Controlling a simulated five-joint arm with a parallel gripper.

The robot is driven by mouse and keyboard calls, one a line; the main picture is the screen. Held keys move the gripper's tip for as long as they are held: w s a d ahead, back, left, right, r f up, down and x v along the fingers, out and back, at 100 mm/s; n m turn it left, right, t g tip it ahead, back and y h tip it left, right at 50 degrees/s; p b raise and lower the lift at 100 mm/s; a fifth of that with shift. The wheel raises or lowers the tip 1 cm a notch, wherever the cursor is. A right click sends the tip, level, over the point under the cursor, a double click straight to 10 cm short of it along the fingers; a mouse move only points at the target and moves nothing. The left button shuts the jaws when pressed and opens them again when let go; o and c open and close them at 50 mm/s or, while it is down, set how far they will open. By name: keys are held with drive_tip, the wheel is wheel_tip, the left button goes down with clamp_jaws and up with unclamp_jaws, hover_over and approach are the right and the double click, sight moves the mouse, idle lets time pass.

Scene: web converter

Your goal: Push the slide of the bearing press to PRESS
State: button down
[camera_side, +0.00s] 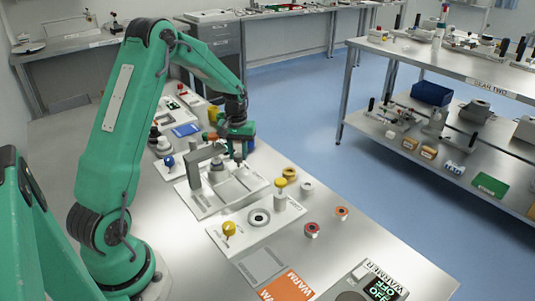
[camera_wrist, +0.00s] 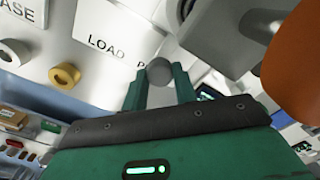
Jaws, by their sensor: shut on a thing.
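The bearing press (camera_side: 197,163) is a grey arched frame on a pale base plate (camera_side: 205,208) in the side view. Part of a grey body, likely the press, fills the top right of the wrist view (camera_wrist: 228,30). My gripper (camera_side: 238,157) is low over the far right of the press base. In the wrist view its green fingers (camera_wrist: 158,82) are shut on a round grey knob (camera_wrist: 158,69), apparently the slide's handle. The word LOAD (camera_wrist: 105,42) shows left of the knob. A second label starting with P is mostly hidden behind the knob and fingers.
A yellow ring (camera_side: 289,173) and a white ring (camera_side: 306,186) lie right of the press. In front is a plate with a yellow-topped post (camera_side: 280,194) and a yellow knob (camera_side: 229,228). A blue-knobbed lever (camera_side: 168,161) stands left. An orange object (camera_wrist: 292,70) looms close in the wrist view.

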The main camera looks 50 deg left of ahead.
drive_tip(key=shift+a, duration=0.4)
drive_tip(key=c, duration=1.5)
unclamp_jaws()
drive_tip(key=o, duration=0.4)
drive_tip(key=shift+d, duration=0.1)
drive_tip(key=shift+r, duration=0.2)
wheel_tip(320, 180, up, 7)
drive_tip(key=shift+r, duration=0.25)
